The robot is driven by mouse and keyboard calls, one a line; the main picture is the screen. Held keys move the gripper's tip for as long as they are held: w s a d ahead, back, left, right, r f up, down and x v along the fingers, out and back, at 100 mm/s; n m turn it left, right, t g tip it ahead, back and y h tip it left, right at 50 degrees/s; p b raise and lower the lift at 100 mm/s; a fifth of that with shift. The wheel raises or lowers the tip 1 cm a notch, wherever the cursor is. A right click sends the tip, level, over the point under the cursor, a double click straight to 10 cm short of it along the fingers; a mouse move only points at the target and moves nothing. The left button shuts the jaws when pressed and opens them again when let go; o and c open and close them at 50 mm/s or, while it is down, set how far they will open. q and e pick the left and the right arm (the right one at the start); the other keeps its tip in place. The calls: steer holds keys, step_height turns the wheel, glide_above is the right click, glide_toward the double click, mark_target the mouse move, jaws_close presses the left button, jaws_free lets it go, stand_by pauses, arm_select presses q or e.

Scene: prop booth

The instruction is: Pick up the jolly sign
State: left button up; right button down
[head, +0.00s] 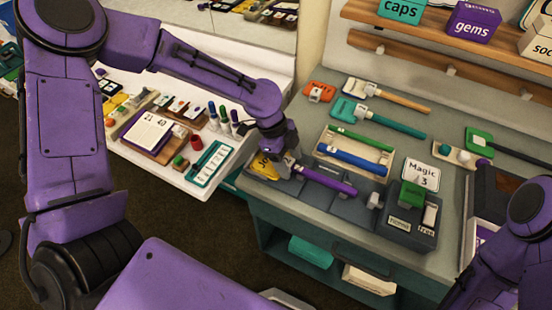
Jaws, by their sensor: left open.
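A yellow sign (264,166) with partly hidden lettering that starts like "Jo" lies at the left end of the grey-green counter (290,110). My left gripper (287,168) is open and points down over the sign's right side, hiding part of it. I cannot tell whether the fingers touch it. A purple handle (328,180) runs right from beside the gripper; I cannot tell whether it belongs to the sign. My right arm shows at the lower right, but its gripper is out of view.
A tray (385,158) with a green and a blue rod lies behind the purple handle. A "Magic 3" card (421,173) and a grey holder (402,233) stand to the right. A white table (160,180) with cards and markers is at left. Wooden shelves (440,40) hang behind.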

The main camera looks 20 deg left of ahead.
arm_select(q)
steer(key=c, duration=1)
steer(key=shift+c, duration=0.2)
